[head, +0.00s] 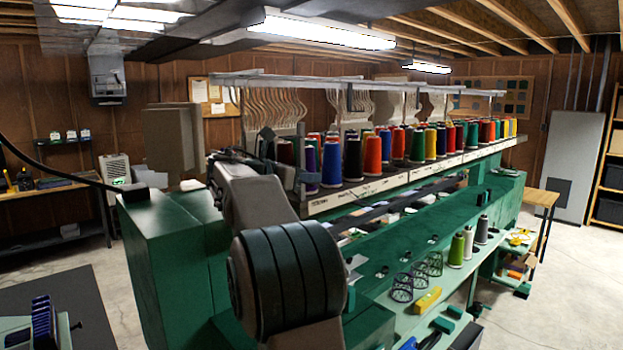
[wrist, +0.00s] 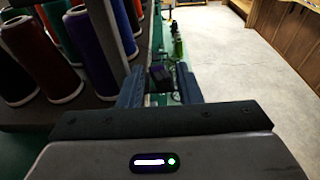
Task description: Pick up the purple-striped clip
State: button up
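My gripper (wrist: 159,75) shows in the wrist view with its two blue-grey fingers spread apart. A small dark purplish piece (wrist: 160,73) shows in the gap between the fingers; I cannot tell whether it is the purple-striped clip, or whether it lies beyond the fingertips. Neither finger is clearly closed on it. In the head view, my arm's large grey and black links fill the middle, and I cannot make out the fingertips. A dark purplish open-ribbed piece (head: 402,288) stands on the green machine table (head: 375,290), beside similar greenish ones; its stripes are too small to confirm.
A row of thread cones (head: 373,153) stands on the long rack; a purple cone (wrist: 88,48) is close left of my gripper. A yellow block (head: 427,300) and a green cone (head: 456,250) stand on the machine table. Floor (wrist: 222,45) is clear to the right.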

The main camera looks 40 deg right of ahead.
grip_shut()
jog(key=shift+r, duration=1.45)
jog(key=shift+a+r, duration=0.25)
jog(key=shift+a, duration=0.1)
jog(key=f+b+v, duration=0.3)
jog(key=v, duration=1.4)
jog(key=shift+a, duration=0.35)
